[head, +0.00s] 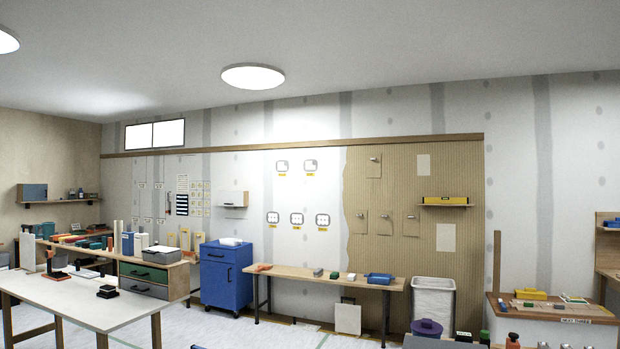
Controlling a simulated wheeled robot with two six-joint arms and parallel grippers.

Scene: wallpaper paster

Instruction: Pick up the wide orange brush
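I cannot make out the wide orange brush with certainty. A small flat orange-red item (262,267) lies at the left end of the long wooden bench (325,278) against the back wall; it is too small to tell whether it is a brush. A dark tool with an orange part (52,264) stands at the back left of the white table (80,295). Several orange and red items (70,239) lie on the bench along the left wall. Neither of my grippers is in view.
A blue wheeled cabinet (226,278) stands left of the long bench. A white bin (433,298) and a purple lidded pot (427,327) stand at its right. A counter (550,308) with a yellow item is at the right. Pale floor shows between the white table and the bench.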

